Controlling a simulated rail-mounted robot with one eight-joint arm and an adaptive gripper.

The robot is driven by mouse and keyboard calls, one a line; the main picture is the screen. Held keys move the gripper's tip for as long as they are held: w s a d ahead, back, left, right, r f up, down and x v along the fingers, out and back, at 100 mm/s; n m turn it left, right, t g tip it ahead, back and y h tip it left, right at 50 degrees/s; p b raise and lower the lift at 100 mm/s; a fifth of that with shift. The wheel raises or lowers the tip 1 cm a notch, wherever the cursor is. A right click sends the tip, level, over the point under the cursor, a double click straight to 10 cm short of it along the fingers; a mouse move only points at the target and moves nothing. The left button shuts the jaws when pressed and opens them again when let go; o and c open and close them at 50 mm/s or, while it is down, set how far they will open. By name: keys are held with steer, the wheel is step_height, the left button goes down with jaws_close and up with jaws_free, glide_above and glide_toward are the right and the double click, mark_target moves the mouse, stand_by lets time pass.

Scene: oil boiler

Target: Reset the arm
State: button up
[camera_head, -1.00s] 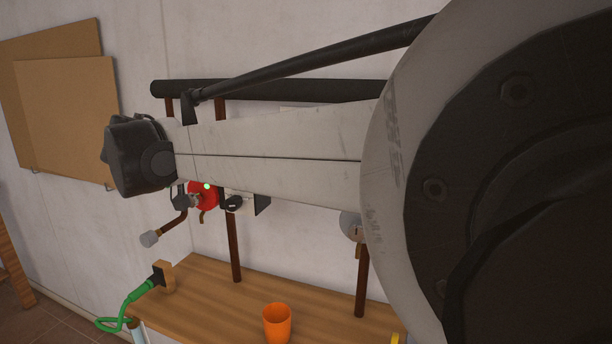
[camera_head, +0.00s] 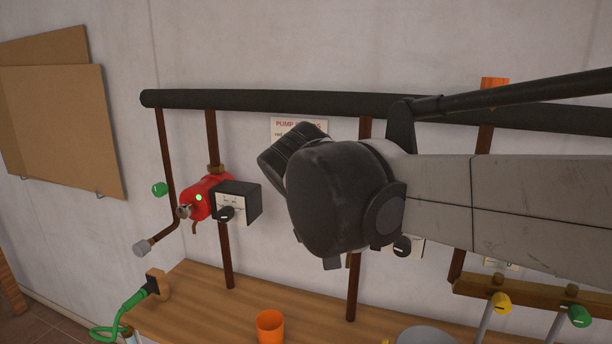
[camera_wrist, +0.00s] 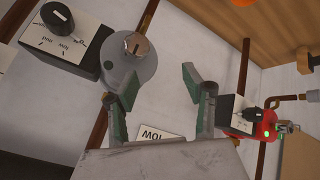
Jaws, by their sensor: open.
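My gripper shows in the wrist view (camera_wrist: 156,82) with its two fingers spread apart and nothing between them. Pale wall lies behind the gap. In the head view my arm reaches in from the right, and its dark wrist end hangs before the wall pipes. The gripper's fingers are mostly hidden there behind the wrist.
A red pump (camera_head: 205,196) with a green light and a black control box (camera_head: 237,203) sits left of my wrist. A grey pump (camera_wrist: 134,66) appears in the wrist view. Below are a wooden table (camera_head: 200,293), an orange cup (camera_head: 270,326) and a green hose (camera_head: 122,312).

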steer(key=s+d+f+m+y+b, duration=0.2)
steer(key=s+d+f+m, duration=0.2)
steer(key=s+d+f, duration=1.1)
steer(key=s+d, duration=0.2)
steer(key=shift+s+g+b, duration=0.3)
steer(key=shift+s+b, duration=0.05)
steer(key=shift+b, duration=0.05)
